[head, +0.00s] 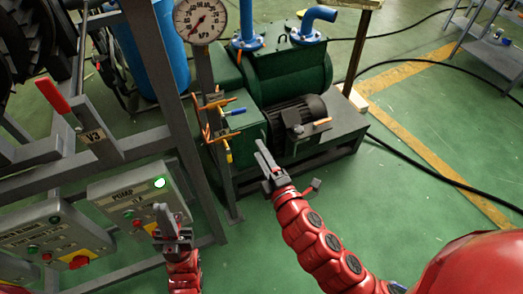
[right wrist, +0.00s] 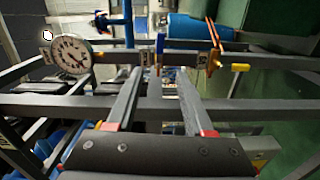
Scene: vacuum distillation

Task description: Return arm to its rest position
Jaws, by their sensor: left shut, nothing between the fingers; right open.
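My right arm is red and segmented and comes in from the lower right of the head view. Its gripper (head: 263,156) is raised in the middle, in front of the green pump unit, with its fingers apart and nothing seen between them. The fingers of this gripper (right wrist: 158,82) also show in the right wrist view, spread and pointing towards the frame bars. My left gripper (head: 164,212) is at the lower left of the head view, in front of the pump control box (head: 128,198). It is shut and empty. I cannot tell whether it touches the box.
A pressure gauge (head: 200,20) stands on a grey post, with orange, blue and yellow valve handles (head: 220,108) below it. A red lever (head: 53,96) labelled V3 is on the left frame. The green pump (head: 290,75) sits behind. Green floor (head: 440,120) is open at right, crossed by black cables.

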